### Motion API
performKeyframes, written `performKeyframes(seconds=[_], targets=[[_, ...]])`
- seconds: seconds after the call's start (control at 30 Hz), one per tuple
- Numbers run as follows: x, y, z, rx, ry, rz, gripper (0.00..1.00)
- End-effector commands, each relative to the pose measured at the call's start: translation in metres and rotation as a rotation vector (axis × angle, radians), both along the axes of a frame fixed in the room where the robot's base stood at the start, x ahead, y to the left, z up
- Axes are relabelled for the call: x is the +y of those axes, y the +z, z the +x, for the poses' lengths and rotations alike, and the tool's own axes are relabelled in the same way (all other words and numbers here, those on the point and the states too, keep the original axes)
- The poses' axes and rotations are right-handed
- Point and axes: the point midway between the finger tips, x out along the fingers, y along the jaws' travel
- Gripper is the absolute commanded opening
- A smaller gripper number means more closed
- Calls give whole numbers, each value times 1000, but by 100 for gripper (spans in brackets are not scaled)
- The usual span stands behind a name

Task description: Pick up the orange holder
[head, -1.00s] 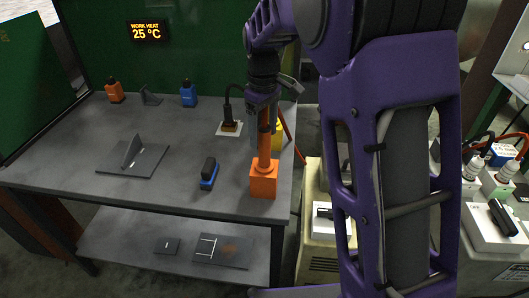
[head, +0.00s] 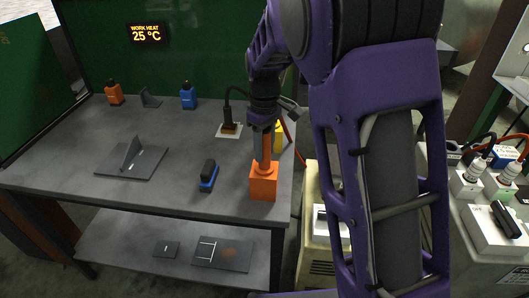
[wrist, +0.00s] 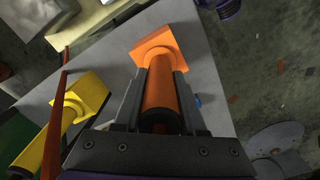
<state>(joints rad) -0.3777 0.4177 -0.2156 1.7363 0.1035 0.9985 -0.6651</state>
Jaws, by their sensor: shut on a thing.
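The orange holder (head: 263,183) has a square block base and a round post, and it is upright at the table's front right corner. It also shows in the wrist view (wrist: 158,48), with the post running between the fingers. My gripper (head: 264,152) comes down from above and is shut on the post, one finger on each side. The fingers also show in the wrist view (wrist: 160,78). The base looks to be on the tabletop, but I cannot see its underside.
A yellow holder (wrist: 87,95) stands close behind the orange one, beside a thin red bar (wrist: 58,110). A black corded tool (head: 229,127) stands on a white pad. The table (head: 90,195) is bare at front left.

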Motion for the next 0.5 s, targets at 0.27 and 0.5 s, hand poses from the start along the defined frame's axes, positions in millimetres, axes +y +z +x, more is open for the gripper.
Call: performKeyframes(seconds=[0.27,0.5], targets=[[0,1,0,-1,0,0,0],[0,23,1,-4,-1,1,0]])
